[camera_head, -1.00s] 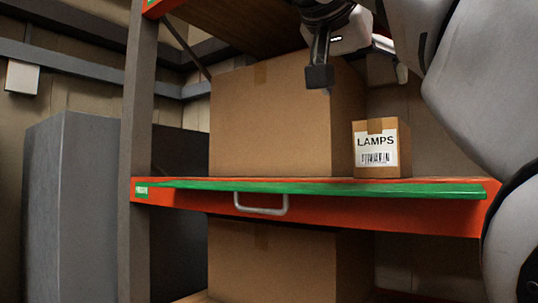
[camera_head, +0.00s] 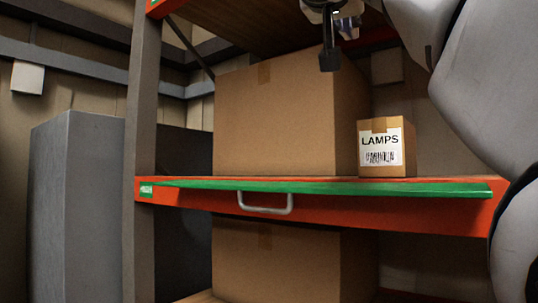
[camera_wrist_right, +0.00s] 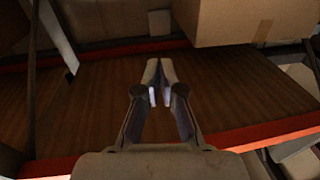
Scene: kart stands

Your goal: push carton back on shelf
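A large brown carton (camera_head: 285,120) stands upright on the red-edged shelf (camera_head: 330,200), its front face close to the green front strip. A small carton labelled LAMPS (camera_head: 387,147) stands beside it on the right. My right gripper (camera_head: 329,60) points down in front of the large carton's top edge; I cannot tell whether it touches. In the right wrist view its fingers (camera_wrist_right: 158,72) are together with nothing between them. A brown carton (camera_wrist_right: 250,22) also shows there at the top right, apart from the fingertips. My left gripper is not in view.
A grey upright post (camera_head: 142,130) bounds the shelf on the left, and a grey cabinet (camera_head: 75,200) stands beyond it. Another carton (camera_head: 290,262) sits on the level below. A wooden shelf board (camera_head: 240,25) hangs overhead. The right wrist view shows bare wooden board (camera_wrist_right: 100,100).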

